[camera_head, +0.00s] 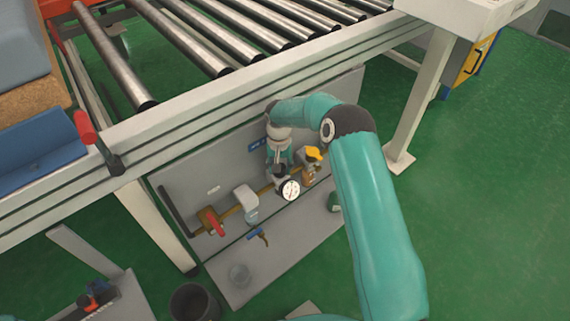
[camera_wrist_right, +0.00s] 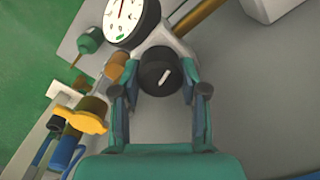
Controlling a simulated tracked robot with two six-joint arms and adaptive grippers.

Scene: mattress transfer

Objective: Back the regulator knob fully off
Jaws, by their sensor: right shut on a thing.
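The regulator's black knob (camera_wrist_right: 158,72), with a white mark on its face, sits between the two fingers of my right gripper (camera_wrist_right: 164,90) in the right wrist view. My right gripper (camera_head: 279,172) is shut on the knob, coming down on it from above in the head view. The round white pressure gauge (camera_head: 290,190) is just below the gripper; it also shows at the top of the wrist view (camera_wrist_right: 124,18). Its fine reading is too small to tell. The knob is mostly hidden by the gripper in the head view. My left gripper is not in view.
A yellow valve handle (camera_head: 314,153) is close beside the gripper on the right. A red-handled valve (camera_head: 215,222) and a white-topped unit (camera_head: 245,198) stand left along the pipe. The roller conveyor frame (camera_head: 235,88) runs above the panel. A black bin (camera_head: 195,303) stands below.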

